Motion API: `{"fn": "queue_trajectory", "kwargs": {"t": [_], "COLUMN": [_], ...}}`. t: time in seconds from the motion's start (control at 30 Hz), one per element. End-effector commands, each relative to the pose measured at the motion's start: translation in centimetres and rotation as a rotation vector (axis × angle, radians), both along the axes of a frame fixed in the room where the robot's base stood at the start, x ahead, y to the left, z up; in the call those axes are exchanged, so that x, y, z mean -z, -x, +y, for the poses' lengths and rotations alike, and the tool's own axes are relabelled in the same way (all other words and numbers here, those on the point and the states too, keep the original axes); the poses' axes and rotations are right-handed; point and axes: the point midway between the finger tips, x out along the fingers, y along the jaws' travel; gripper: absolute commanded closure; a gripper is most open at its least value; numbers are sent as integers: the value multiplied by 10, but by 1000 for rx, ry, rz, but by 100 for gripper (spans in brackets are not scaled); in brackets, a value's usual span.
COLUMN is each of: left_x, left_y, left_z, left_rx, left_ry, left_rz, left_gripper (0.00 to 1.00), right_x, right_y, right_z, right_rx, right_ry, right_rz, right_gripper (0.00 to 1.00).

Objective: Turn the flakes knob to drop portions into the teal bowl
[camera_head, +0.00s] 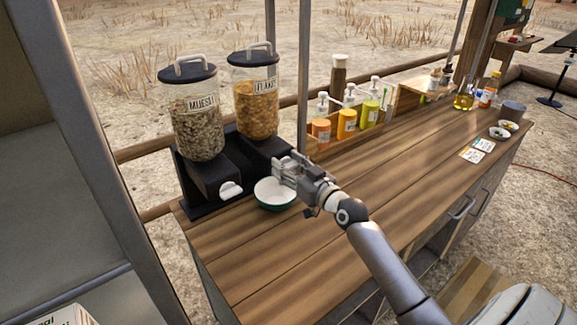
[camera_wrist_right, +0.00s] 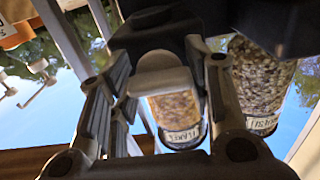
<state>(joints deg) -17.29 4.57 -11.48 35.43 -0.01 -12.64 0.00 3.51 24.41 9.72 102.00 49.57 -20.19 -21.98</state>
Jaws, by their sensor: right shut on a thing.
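The flakes dispenser (camera_head: 256,105), a clear jar of orange flakes with a dark lid, stands right of the muesli dispenser. My right gripper (camera_head: 284,167) is at the front of its dark base, shut on the flakes knob (camera_wrist_right: 162,76), which shows pale between the fingers in the right wrist view. In the head view the gripper hides this knob. The flakes jar (camera_wrist_right: 176,108) appears behind the knob in the wrist view. The teal bowl (camera_head: 270,198), white inside, sits on the counter below the gripper. It looks empty, though the gripper covers part of it. My left gripper is out of view.
The muesli dispenser (camera_head: 194,115) with its white knob (camera_head: 230,190) stands close on the left. Pump bottles and coloured jars (camera_head: 346,122) line the back of the wooden counter (camera_head: 400,170). A metal post (camera_head: 304,75) rises behind. The counter's middle is clear.

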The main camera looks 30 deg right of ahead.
Motion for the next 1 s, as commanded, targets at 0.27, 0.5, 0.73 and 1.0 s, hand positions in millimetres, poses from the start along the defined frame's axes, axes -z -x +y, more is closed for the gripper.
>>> {"fn": "queue_trajectory", "kwargs": {"t": [0.27,0.5,0.73,1.0], "left_x": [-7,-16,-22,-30], "left_y": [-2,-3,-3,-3], "left_z": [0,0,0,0], "left_rx": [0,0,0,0], "left_ry": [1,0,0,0], "left_rz": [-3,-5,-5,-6], "left_gripper": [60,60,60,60], "right_x": [-1,-2,-2,-2], "right_y": [0,0,0,0], "right_z": [0,-1,-1,-1], "right_rx": [0,0,1,0], "right_ry": [-149,-367,-585,-843], "right_rz": [12,29,45,65], "right_gripper": [78,78,78,78]}}
